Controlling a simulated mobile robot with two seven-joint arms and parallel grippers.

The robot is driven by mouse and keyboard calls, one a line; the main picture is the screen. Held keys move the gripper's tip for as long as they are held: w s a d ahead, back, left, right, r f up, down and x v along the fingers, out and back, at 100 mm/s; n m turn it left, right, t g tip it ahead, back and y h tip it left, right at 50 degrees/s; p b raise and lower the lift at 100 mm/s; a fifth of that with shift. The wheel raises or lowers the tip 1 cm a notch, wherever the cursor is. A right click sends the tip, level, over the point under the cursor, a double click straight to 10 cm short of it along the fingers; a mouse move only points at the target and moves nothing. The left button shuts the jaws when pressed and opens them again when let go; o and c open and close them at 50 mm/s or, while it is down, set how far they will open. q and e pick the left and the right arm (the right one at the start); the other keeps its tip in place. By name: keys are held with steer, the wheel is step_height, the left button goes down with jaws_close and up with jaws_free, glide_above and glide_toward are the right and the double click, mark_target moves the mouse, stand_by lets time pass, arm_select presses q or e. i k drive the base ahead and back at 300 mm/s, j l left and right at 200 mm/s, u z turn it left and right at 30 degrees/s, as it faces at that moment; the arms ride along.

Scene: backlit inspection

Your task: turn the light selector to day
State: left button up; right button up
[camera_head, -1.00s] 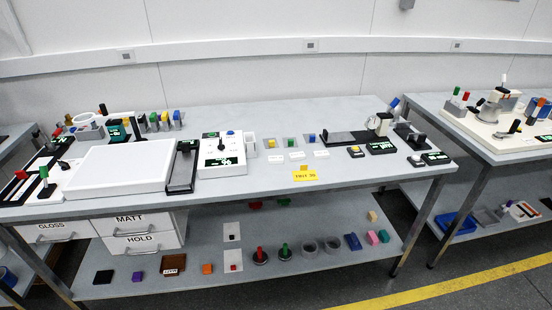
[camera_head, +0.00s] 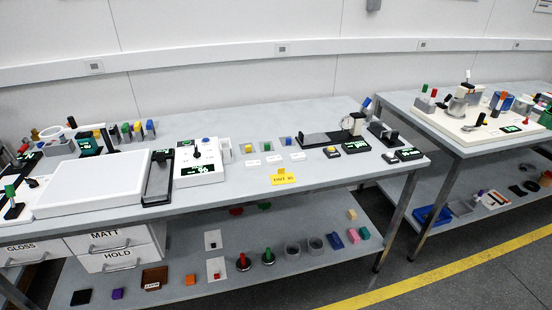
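A white control box (camera_head: 214,165) stands on the bench, left of the middle. It has a black knob (camera_head: 196,154), a blue button (camera_head: 205,140) and a dark display with green digits (camera_head: 198,170). The knob looks like the light selector, but the marks around it are too small to read, so I cannot tell its setting. Neither of my grippers is in view, and nothing of mine touches the box.
A large white panel (camera_head: 92,183) and a black slotted fixture (camera_head: 157,180) stand left of the box. Small coloured blocks and a yellow tag (camera_head: 284,177) are to its right. Drawers (camera_head: 112,242) hang below. A second bench (camera_head: 455,140) stands at the right.

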mark_target(33, 184)
steer(key=u, duration=1.6)
